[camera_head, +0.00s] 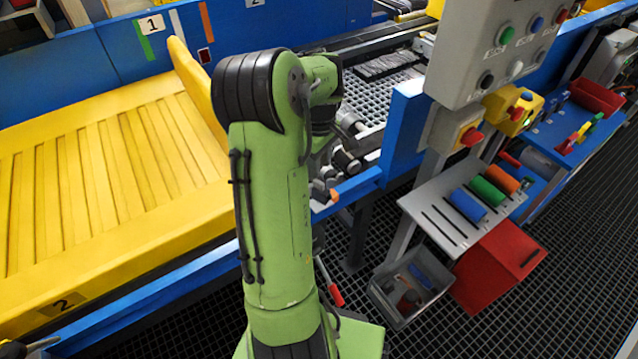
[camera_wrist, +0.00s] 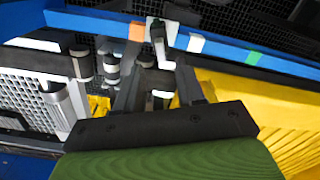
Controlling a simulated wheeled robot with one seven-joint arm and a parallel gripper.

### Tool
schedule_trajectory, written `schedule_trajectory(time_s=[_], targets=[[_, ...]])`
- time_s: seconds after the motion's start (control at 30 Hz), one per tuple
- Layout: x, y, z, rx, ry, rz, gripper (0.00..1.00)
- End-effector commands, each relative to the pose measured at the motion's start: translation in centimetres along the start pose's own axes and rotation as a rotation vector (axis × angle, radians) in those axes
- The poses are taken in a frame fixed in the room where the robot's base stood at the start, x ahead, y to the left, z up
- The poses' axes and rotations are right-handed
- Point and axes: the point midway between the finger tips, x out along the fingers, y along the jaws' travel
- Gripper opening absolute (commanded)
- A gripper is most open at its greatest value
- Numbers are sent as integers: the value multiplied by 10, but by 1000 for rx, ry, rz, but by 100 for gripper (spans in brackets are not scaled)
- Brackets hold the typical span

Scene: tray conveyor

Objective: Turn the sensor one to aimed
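My gripper (camera_wrist: 158,80) is seen from behind in the wrist view, its two dark fingers apart with a clear gap between them. Beyond the fingers, a small black-and-white fitting (camera_wrist: 158,38) stands at the blue rail; it may be sensor one, but I cannot read a label or tell its aim. Dark and silver cylindrical parts show through and beside the finger gap, and I cannot tell whether any touches a finger. In the head view my green arm hides most of the gripper and the spot where it works; silver cylindrical parts (camera_head: 346,160) show just right of the arm.
The blue rail (camera_wrist: 230,48) carries orange (camera_wrist: 136,31), white and green marks. A yellow slatted tray (camera_head: 100,190) lies left of my arm. A control panel (camera_head: 490,45), a shelf with coloured cylinders (camera_head: 425,212), a grey bin (camera_head: 385,287) and a red box (camera_head: 495,270) stand right.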

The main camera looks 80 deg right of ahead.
Motion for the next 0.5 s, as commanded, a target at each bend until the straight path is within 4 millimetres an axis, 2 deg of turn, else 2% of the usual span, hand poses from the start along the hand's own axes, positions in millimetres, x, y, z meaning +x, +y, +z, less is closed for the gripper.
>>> schedule_trajectory(time_s=[0.03,0.2,0.33,0.5], targets=[[17,-1,0,0,-3,-3,38],[50,0,0,1,-2,-2,38],[61,0,0,1,-1,0,38],[62,0,0,1,0,1,38]])
